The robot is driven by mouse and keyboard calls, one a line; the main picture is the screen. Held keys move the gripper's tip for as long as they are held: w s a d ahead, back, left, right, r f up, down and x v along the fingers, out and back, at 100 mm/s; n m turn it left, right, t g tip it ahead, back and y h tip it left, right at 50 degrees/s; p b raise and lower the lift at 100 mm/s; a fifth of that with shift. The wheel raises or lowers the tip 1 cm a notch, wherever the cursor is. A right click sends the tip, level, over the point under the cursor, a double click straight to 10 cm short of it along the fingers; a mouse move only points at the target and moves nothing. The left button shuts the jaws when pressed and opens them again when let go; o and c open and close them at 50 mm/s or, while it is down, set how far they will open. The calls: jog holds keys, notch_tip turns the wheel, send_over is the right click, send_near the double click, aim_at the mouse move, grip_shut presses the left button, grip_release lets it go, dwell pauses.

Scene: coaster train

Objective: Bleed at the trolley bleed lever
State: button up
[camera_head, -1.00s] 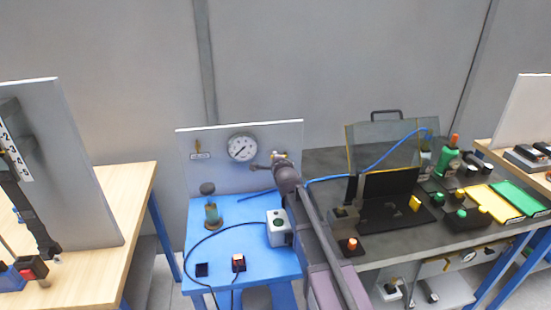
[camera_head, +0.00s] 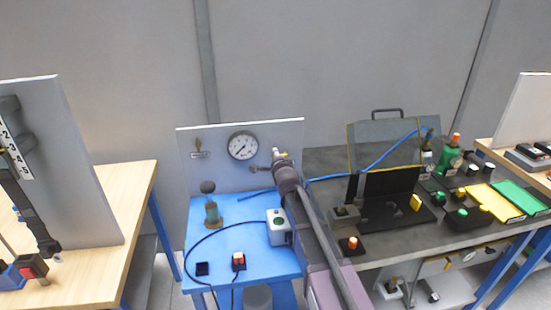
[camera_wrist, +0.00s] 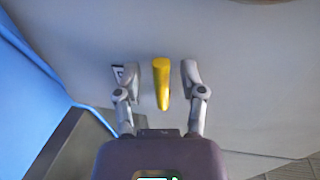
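In the wrist view a yellow lever (camera_wrist: 161,83) stands out from the pale panel. My gripper (camera_wrist: 158,75) is open, with one finger on each side of the lever and a visible gap to both. A small label (camera_wrist: 118,72) shows beside the left finger, too small to read. In the head view my gripper (camera_head: 270,162) is at the right part of the white panel (camera_head: 215,135) behind the blue trolley (camera_head: 252,242). My wrist partly hides the fitting there.
A round gauge (camera_head: 243,146) is on the panel. A blue hose (camera_head: 365,167) runs to the dark bench on the right. A wooden table (camera_head: 110,250) stands left.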

jog(key=shift+r+m, duration=0.2)
jog(key=shift+m, duration=0.2)
